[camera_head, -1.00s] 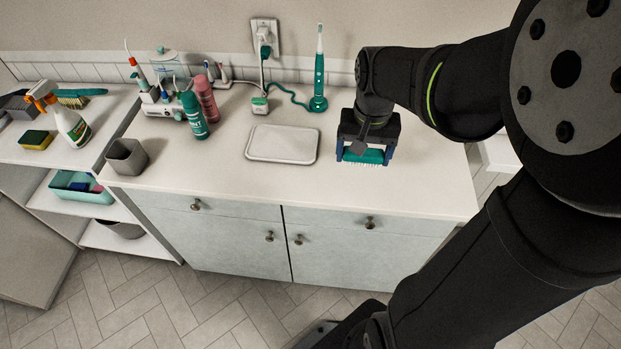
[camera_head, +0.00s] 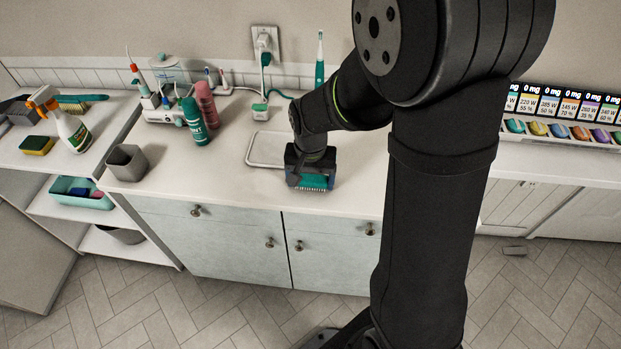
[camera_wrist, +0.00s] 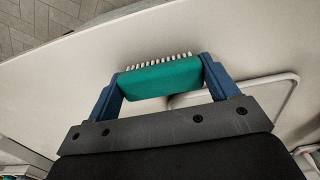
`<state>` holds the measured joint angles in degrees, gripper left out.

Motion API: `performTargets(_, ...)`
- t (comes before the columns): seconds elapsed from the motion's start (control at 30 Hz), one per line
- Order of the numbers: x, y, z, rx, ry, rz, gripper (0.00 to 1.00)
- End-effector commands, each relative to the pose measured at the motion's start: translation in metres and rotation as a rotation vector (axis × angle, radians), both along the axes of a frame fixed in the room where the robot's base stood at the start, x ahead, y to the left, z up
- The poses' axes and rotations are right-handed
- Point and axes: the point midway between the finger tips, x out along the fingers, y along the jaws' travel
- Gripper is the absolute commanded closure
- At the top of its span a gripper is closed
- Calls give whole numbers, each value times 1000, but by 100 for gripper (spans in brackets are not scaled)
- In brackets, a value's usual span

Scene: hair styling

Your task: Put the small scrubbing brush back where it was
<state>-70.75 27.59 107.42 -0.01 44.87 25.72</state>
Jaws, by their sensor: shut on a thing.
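The small scrubbing brush (camera_head: 312,183) has a teal-green back and pale bristles. It is held between the two blue fingers of my gripper (camera_head: 310,176), bristles down, over the front part of the counter right of its middle. In the wrist view the brush (camera_wrist: 160,79) spans the gap between the fingers of my gripper (camera_wrist: 162,80), its bristles showing along the far edge. I cannot tell whether the bristles touch the counter.
A white tray (camera_head: 262,150) lies just behind and left of my gripper. Bottles (camera_head: 194,121) and a grey cup (camera_head: 127,162) stand further left. The left shelf holds a spray bottle (camera_head: 68,130), a sponge (camera_head: 38,145) and another brush (camera_head: 80,99). A teal bin (camera_head: 81,192) sits below.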

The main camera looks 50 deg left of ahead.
Motion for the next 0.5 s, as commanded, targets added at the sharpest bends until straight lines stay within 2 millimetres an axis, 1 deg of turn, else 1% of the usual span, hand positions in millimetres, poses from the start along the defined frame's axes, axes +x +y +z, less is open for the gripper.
performTargets(0.4,0,0,-6,0,0,0,42)
performTargets(0.43,0,0,-6,0,0,0,17)
performTargets(0.5,0,0,-5,1,-1,0,3)
